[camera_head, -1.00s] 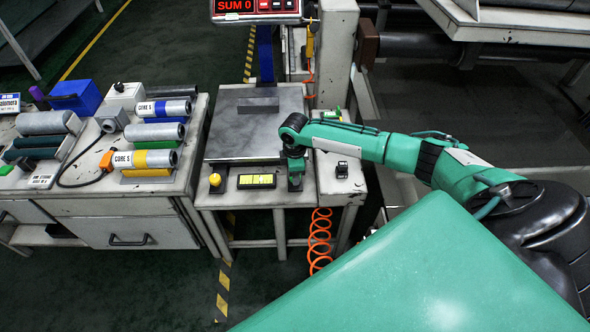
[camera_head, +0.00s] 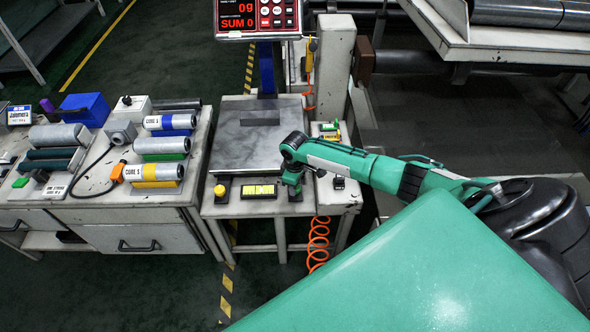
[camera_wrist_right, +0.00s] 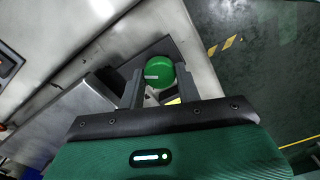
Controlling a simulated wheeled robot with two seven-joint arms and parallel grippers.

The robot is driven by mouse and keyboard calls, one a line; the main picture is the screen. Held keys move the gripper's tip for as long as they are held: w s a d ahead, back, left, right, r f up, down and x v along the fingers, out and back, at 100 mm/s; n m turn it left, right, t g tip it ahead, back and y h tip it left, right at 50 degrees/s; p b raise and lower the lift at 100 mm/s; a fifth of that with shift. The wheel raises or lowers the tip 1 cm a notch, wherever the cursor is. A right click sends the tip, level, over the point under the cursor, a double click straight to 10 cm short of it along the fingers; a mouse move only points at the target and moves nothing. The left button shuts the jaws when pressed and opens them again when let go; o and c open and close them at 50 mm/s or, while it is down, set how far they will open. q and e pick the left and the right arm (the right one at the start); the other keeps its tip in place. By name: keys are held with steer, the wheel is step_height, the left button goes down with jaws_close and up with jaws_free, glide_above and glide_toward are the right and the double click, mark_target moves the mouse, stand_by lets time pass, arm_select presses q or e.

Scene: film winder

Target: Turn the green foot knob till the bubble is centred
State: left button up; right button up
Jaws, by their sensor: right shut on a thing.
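The green foot knob (camera_wrist_right: 158,72), with a white mark on its top, sits between the fingers of my right gripper (camera_wrist_right: 159,84) in the right wrist view. My right gripper is shut on it. In the head view my right gripper (camera_head: 293,188) is at the front right corner of the scale and hides the knob. The yellow-lit level vial (camera_head: 258,191) lies just left of the gripper, at the scale's front edge. The bubble is too small to make out. A yellow foot knob (camera_head: 220,190) stands left of the vial. My left gripper is not in view.
The scale's grey plate (camera_head: 240,150) carries a dark flat block (camera_head: 261,116). A red display (camera_head: 258,15) reads 0g and SUM 0. Labelled cores (camera_head: 155,172) lie on the left bench. An orange coiled hose (camera_head: 318,243) hangs below the scale table.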

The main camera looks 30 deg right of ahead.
steer(key=m+p, duration=0.6)
steer(key=shift+r+m, duration=0.2)
steer(key=shift+m, duration=0.1)
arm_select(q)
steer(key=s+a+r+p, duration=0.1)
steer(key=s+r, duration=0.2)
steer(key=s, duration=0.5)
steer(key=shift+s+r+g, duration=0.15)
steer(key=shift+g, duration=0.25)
arm_select(e)
steer(key=shift+w+f+m, duration=0.1)
steer(key=shift+m, duration=0.6)
steer(key=o, duration=1)
arm_select(q)
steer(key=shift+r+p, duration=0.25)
steer(key=shift+p, duration=0.15)
arm_select(e)
step_height(320, 180, up, 14)
steer(key=shift+f, duration=0.15)
